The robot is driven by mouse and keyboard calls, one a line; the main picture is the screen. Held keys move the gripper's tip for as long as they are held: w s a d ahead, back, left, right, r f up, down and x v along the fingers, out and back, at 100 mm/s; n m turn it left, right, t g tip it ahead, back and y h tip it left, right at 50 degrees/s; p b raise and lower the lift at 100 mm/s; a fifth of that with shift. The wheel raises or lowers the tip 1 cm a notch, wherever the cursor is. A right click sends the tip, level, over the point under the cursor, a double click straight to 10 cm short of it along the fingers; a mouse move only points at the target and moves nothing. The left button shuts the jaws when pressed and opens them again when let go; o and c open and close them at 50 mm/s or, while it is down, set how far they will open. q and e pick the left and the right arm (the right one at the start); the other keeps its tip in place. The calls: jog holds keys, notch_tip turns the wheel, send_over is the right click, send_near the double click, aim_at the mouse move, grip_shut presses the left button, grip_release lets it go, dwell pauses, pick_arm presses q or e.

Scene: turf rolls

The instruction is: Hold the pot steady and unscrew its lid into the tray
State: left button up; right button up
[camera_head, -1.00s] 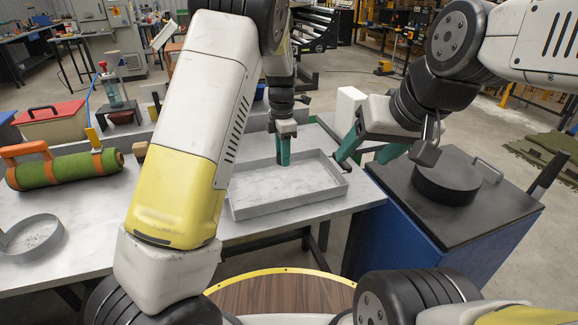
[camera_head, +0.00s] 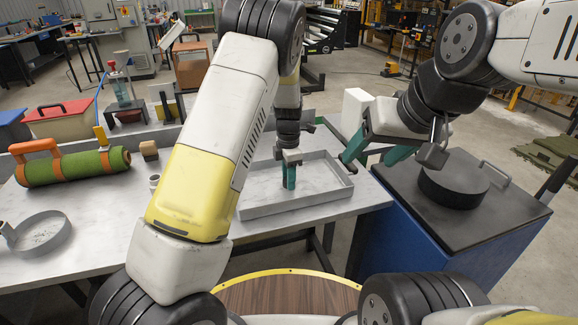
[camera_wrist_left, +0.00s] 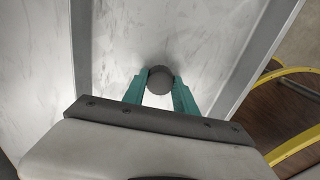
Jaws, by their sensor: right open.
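My left gripper (camera_head: 289,178) points down inside the grey tray (camera_head: 262,208), low over its floor. In the left wrist view, a dark round piece, which looks like the lid (camera_wrist_left: 160,80), sits between the teal fingertips, touching both. The tray floor (camera_wrist_left: 115,35) shows beyond it. In the head view the lid cannot be made out. My right gripper (camera_head: 376,158) is open, with its fingers apart and nothing visible between them, at the tray's right end.
A green turf roll (camera_head: 72,168) with orange ends and a round metal ring-shaped pan (camera_head: 38,236) lie on the left. A red-lidded box (camera_head: 60,120) stands behind. A white block (camera_head: 356,108) stands behind the tray. A black disc (camera_head: 453,186) rests on the blue cabinet (camera_head: 400,235).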

pick_arm(q)
jog(key=o, duration=0.4)
jog(key=s+a+r+m+h, duration=0.1)
jog(key=s+a+r+m, duration=0.1)
jog(key=r, duration=0.8)
jog(key=s+a+r+m+h, duration=0.1)
jog(key=s+a+r+m, duration=0.15)
jog(key=r, duration=0.65)
jog(key=s+a+r+m+t, duration=0.2)
jog(key=s+a+r+m, duration=0.1)
jog(key=s+m, duration=0.3)
jog(key=s+a+r+m+t, duration=0.2)
jog(key=s+m, duration=0.4)
jog(key=s, duration=0.4)
jog(key=s+a+r+m+t, duration=0.2)
jog(key=s+a+r+m, duration=0.1)
jog(key=s+m, duration=0.3)
jog(key=shift+s+a+r, duration=0.15)
jog(key=shift+s+a, duration=0.15)
jog(key=shift+s, duration=0.3)
jog(key=shift+s+a+r, duration=0.15)
jog(key=shift+s+a, duration=0.1)
jog(key=shift+s, duration=0.35)
